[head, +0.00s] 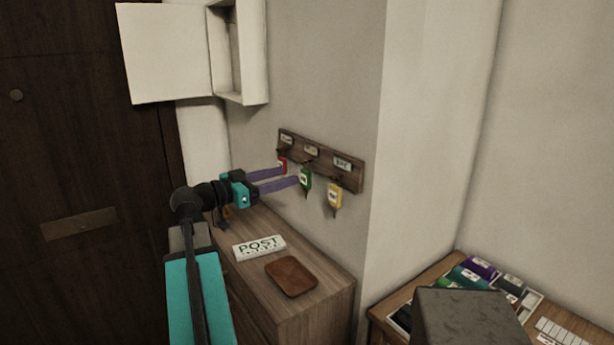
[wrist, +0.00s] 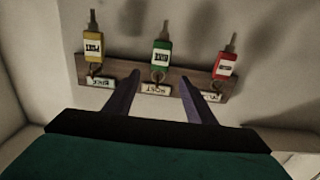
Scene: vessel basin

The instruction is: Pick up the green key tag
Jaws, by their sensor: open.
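The green key tag (head: 305,180) hangs from the middle hook of a wooden key rack on the wall. It has a white label, and it also shows in the wrist view (wrist: 161,58), upside down, with a key beyond it. My gripper (head: 291,176) is open, its two purple fingers reaching toward the rack. In the wrist view the gripper (wrist: 162,82) has its fingers apart, one to each side of the green tag's line. I see nothing held. Whether a finger touches the tag, I cannot tell.
A red tag (head: 282,165) hangs on the left and a yellow tag (head: 335,196) on the right of the rack (head: 350,172). Below, a cabinet (head: 318,302) holds a POST sign (head: 259,248) and a brown tray (head: 291,276). An open white wall box (head: 239,50) is above.

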